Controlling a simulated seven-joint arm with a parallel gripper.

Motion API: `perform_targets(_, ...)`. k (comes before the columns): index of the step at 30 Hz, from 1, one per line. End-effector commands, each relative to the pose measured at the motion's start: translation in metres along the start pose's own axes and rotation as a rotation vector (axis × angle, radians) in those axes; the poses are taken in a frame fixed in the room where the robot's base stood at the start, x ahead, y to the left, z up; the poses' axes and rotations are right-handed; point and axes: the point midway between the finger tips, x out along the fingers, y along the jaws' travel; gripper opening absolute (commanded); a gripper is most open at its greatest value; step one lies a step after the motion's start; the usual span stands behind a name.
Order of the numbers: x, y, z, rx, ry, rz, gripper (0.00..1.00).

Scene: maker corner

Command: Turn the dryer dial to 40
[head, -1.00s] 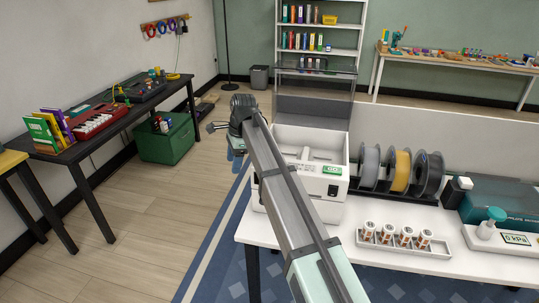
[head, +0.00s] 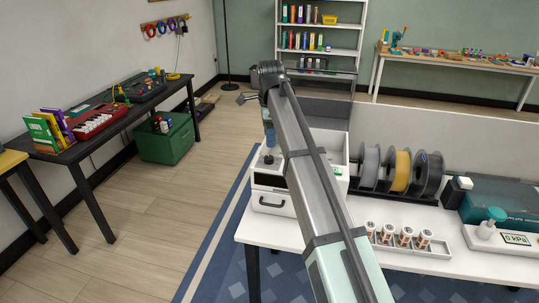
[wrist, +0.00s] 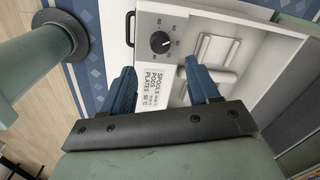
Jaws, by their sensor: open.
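The white dryer (head: 270,180) stands on the white table, partly hidden behind my arm in the head view. Its dial (wrist: 160,42) is a round black knob with a white mark on a grey panel in the wrist view. Small numbers ring it; the mark points to the lower right, and its exact setting is too small to read. My gripper (wrist: 163,76) is open and empty, its blue fingers apart, with the dial ahead of and between their tips. I see no contact. In the head view my gripper (head: 270,136) is over the dryer's left part.
A printed label (wrist: 157,88) lists spools, pods and plates, with 50 °C by plates. A black drawer handle (wrist: 130,30) is beside the dial panel. Filament spools (head: 400,170) and a tray of small jars (head: 400,240) stand right of the dryer.

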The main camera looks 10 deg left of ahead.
Motion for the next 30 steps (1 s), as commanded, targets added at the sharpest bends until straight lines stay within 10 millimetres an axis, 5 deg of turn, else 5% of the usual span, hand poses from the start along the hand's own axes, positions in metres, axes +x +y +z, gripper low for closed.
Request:
perform_targets(13,0.07,0.0,0.0,-0.001,0.0,0.0,0.6)
perform_targets(30,0.083,0.0,0.0,-0.001,-0.001,-0.001,0.57)
